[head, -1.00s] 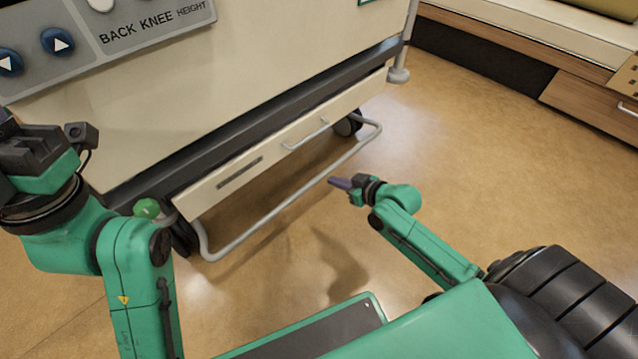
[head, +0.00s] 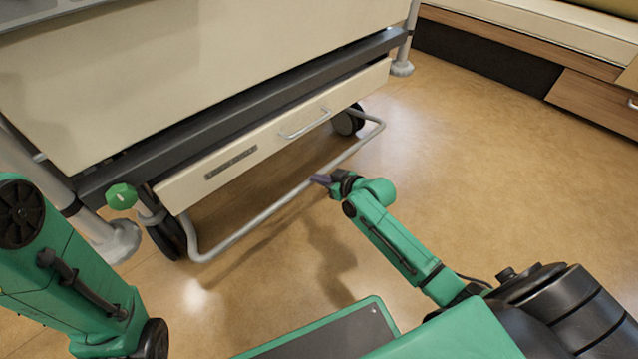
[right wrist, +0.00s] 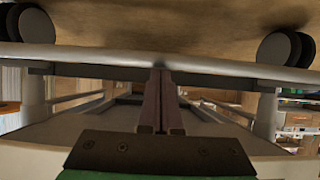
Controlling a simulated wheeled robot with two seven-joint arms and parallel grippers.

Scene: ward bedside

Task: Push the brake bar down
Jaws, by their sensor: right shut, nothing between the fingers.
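The brake bar (head: 262,218) is a grey metal tube running low along the foot of the bed, between the two casters. In the right wrist view the bar (right wrist: 90,55) crosses the upper picture from side to side. My right gripper (head: 318,180) is shut and empty, its fingertips at the middle of the bar. In the right wrist view its fingers (right wrist: 161,75) meet the bar's line; I cannot tell whether they touch it. My left gripper is out of the head view; only part of the left arm shows at the left.
The bed's drawer front (head: 270,140) with a handle sits just above the bar. A green knob (head: 121,196) and a caster (head: 166,238) are at the bar's left end, another caster (head: 347,122) at its right. A wooden bench (head: 590,100) stands at the far right. Open floor lies right of the bar.

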